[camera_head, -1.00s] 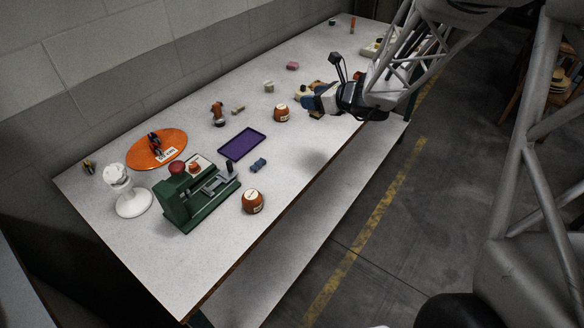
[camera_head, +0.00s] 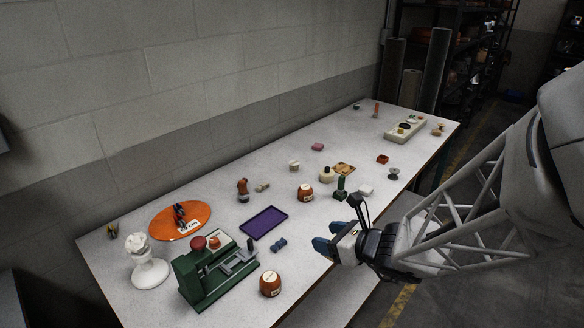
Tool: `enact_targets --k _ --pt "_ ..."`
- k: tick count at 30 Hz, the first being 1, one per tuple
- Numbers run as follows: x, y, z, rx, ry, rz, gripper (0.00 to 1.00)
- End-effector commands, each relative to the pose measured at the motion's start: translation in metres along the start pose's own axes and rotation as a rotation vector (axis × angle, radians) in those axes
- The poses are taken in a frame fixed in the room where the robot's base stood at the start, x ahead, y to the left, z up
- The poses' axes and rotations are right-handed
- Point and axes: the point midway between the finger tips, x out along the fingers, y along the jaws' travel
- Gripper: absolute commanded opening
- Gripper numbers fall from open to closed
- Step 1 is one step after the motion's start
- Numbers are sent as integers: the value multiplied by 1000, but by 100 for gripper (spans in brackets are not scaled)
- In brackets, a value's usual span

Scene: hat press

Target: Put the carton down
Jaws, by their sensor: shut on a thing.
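My gripper (camera_head: 331,238), with blue fingers, is at the right-hand front edge of the table, low in the middle of the view. A pale, cream-white block (camera_head: 348,242) shows at the fingers and looks like the carton. It is partly covered by the fingers and wrist, so its full shape is hidden. The gripper is shut on it. I cannot tell the height of the gripper above the table or whether the block touches anything.
The grey-white table (camera_head: 330,285) holds a green press (camera_head: 215,275), a purple tray (camera_head: 264,222), an orange oval board (camera_head: 165,224) and a white stand (camera_head: 148,268). Orange-brown jars (camera_head: 270,284), a green stand (camera_head: 341,190) and a white box (camera_head: 366,190) are near the gripper.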

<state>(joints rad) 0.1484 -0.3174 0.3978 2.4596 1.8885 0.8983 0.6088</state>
Motion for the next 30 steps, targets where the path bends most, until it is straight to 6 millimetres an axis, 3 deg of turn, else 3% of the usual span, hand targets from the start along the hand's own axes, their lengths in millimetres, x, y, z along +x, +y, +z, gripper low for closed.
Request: enact_targets --k 8,30 --pt "-9 20 -9 -2 0 2 36" --pt "21 20 -82 1 2 2 36"
